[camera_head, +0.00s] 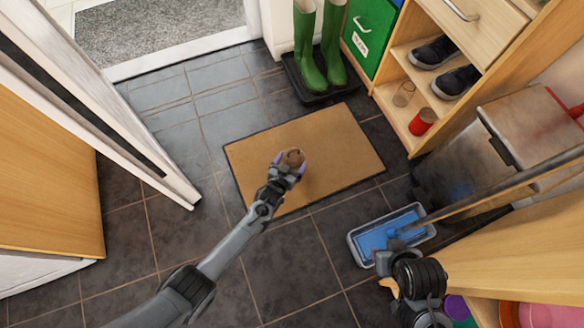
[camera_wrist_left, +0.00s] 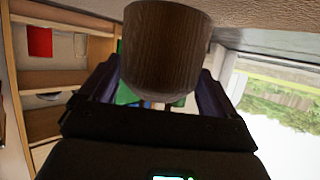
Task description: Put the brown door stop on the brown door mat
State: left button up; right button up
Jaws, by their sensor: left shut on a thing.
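The brown door stop (camera_head: 293,158) is a short, rounded, wood-grained piece. My left gripper (camera_head: 288,166) is shut on it, with a finger on each side. In the left wrist view the door stop (camera_wrist_left: 167,48) sits between the two dark purple fingers (camera_wrist_left: 157,90). The brown door mat (camera_head: 338,138) lies flat on the floor, and the gripper and door stop are over its middle. I cannot tell whether the door stop touches the mat. My right gripper (camera_head: 386,262) is low at the right, by the blue tray; its fingers do not show clearly.
Green boots (camera_head: 318,55) stand on a black tray behind the mat. A shelf with shoes (camera_head: 436,52) and a red cup (camera_head: 423,121) is at the right. A bin (camera_head: 460,165) and a blue tray (camera_head: 375,240) are right of the mat. Tiles to the left are clear.

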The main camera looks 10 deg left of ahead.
aim_at(291, 166)
pick_arm(q)
jog(key=shift+w+f+b, duration=0.2)
jog(key=shift+f+b, duration=1.25)
jog(key=shift+f, duration=0.45)
jog(key=o, duration=1.5)
jog(key=shift+s+f, duration=0.1)
jog(key=shift+f, duration=0.15)
jog(key=shift+o, duration=0.2)
jog(key=shift+r, duration=0.15)
